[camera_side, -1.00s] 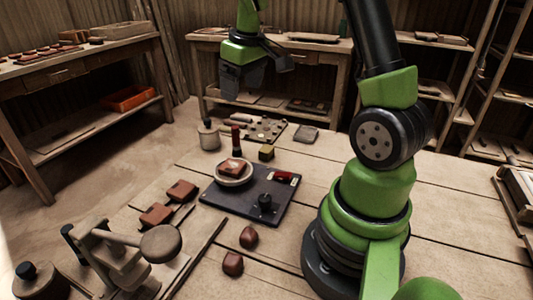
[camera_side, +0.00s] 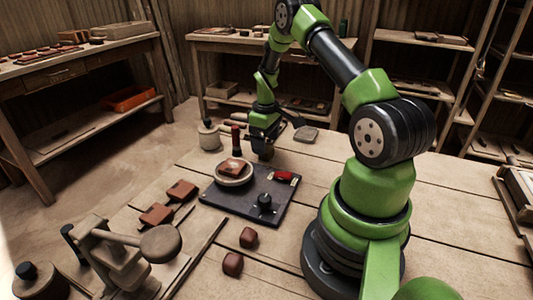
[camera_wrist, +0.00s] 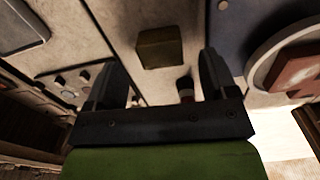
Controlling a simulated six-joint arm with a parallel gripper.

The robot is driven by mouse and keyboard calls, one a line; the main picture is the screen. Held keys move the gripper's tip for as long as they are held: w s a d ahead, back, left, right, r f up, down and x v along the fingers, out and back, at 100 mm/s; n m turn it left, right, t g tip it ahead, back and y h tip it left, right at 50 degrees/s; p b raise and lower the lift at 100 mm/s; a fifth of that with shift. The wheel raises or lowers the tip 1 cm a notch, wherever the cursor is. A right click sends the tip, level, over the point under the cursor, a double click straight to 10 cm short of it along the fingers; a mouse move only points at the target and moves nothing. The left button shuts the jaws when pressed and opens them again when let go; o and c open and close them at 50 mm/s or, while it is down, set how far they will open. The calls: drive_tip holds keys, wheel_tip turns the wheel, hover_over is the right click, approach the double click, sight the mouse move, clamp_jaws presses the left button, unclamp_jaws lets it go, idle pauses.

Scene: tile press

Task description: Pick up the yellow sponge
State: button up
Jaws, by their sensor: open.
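The yellow sponge (camera_wrist: 159,47), a small dull olive-yellow block, lies on the wooden table in the wrist view. It sits just beyond my fingertips, roughly centred across the gap between them. My gripper (camera_wrist: 158,72) is open, with one finger on each side and nothing between them. In the side view my gripper (camera_side: 263,150) points down low over the table at the sponge's place, behind the black base plate. It hides most of the sponge there, so I cannot tell how much height is left between them.
A black base plate (camera_side: 245,207) with a bowl (camera_side: 219,180) holding a reddish tile stands close in front. A dark-handled tool (camera_side: 236,140) stands upright just left of my gripper, near a grey jar (camera_side: 209,136). A grey flat block (camera_side: 306,134) lies to the right.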

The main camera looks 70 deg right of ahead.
wheel_tip(320, 180, down, 3)
drive_tip(key=shift+a+f, duration=0.1)
drive_tip(key=shift+f, duration=0.05)
drive_tip(key=shift+w, duration=0.1)
drive_tip(key=c, duration=1)
drive_tip(key=shift+r, duration=5.1)
